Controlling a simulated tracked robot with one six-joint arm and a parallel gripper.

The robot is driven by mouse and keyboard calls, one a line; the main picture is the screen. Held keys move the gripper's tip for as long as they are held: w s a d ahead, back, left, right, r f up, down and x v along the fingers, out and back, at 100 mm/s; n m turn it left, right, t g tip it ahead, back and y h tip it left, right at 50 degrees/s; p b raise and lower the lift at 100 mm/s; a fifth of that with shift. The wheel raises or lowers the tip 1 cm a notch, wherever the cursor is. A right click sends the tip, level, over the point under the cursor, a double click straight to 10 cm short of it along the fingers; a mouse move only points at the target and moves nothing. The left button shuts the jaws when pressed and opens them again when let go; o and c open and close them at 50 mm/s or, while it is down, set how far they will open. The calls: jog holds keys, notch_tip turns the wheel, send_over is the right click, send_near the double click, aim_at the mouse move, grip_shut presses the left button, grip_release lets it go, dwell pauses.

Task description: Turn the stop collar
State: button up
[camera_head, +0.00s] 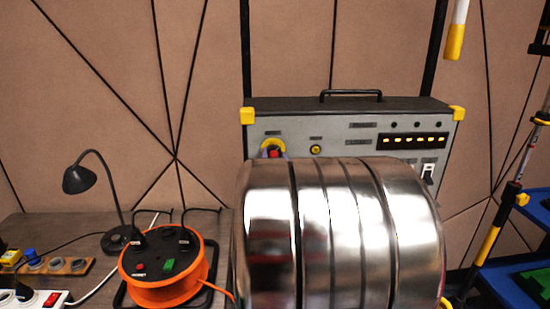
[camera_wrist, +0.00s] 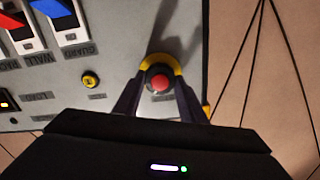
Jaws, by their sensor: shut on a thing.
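The stop collar (camera_head: 268,143) is a yellow ring around a red button on the upper left of a grey control panel (camera_head: 222,105). In the wrist view the collar (camera_wrist: 165,60) shows as a yellow arc around the red button (camera_wrist: 160,83). My gripper (camera_wrist: 157,90) has one dark finger on each side of the collar and is shut on it.
A small yellow-ringed knob (camera_head: 315,149) and a row of lit yellow indicators (camera_head: 413,141) are on the panel. Blue and red switches (camera_wrist: 52,8) show in the wrist view. An orange cable reel (camera_head: 165,265) and a black lamp (camera_head: 80,178) stand at left.

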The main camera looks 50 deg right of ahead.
jog(key=shift+m, duration=1)
jog(key=o, duration=1.1)
jog(key=shift+c, duration=0.2)
